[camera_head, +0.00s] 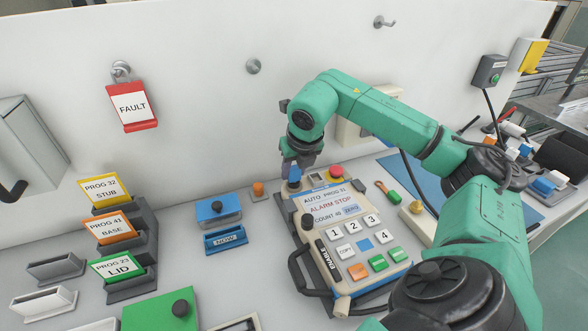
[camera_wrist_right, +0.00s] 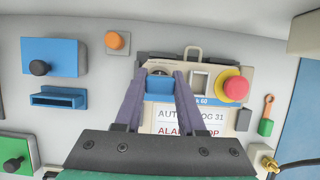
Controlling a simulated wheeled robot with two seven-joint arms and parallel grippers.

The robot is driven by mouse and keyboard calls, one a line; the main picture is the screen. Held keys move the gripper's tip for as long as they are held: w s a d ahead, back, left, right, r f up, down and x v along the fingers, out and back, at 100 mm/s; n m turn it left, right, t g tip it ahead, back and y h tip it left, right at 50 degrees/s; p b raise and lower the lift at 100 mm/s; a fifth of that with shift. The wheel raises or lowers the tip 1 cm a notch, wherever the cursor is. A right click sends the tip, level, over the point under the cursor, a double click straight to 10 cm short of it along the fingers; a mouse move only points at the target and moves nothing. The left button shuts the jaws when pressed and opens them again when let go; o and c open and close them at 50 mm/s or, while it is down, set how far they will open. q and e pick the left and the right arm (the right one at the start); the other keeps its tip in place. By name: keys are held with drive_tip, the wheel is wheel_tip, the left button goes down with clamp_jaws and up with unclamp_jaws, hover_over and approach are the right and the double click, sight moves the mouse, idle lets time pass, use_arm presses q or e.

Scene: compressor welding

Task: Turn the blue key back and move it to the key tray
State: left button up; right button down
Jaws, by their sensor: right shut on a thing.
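The blue key (camera_wrist_right: 159,86) sits at the top edge of the control pendant (camera_head: 350,228), beside the red stop button. My right gripper (camera_head: 296,163) reaches down to it from above, and its purple-grey fingers are shut on the key. In the wrist view the two fingers stand on either side of the blue key head. The key's lower part is hidden. No tray is marked as the key tray; a small blue tray (camera_head: 226,239) with a label lies left of the pendant. My left gripper is not in view.
A blue box with a black knob (camera_head: 218,209) and an orange button (camera_head: 258,190) are left of the pendant. The red stop button (camera_wrist_right: 236,88) is close to my fingers. Label holders (camera_head: 117,230) stand farther left. A green-handled tool (camera_head: 388,192) lies to the right.

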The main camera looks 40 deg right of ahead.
idle(0.4)
drive_tip(key=n+b, duration=0.1)
drive_tip(key=n+y+b, duration=0.1)
drive_tip(key=shift+d+f+n+b, duration=0.1)
drive_tip(key=shift+f+n+b, duration=0.25)
drive_tip(key=shift+n, duration=0.05)
drive_tip(key=shift+r+n+y, duration=0.15)
drive_tip(key=shift+n+y, duration=0.25)
drive_tip(key=shift+n, duration=0.5)
drive_tip(key=shift+r+n, duration=0.25)
drive_tip(key=shift+n, duration=0.35)
drive_tip(key=shift+f+n+y, duration=0.1)
drive_tip(key=shift+n+y, duration=0.3)
drive_tip(key=n+y, duration=0.1)
drive_tip(key=n, duration=0.2)
drive_tip(key=c, duration=1.2)
unclamp_jaws()
drive_tip(key=shift+a, duration=0.2)
clamp_jaws()
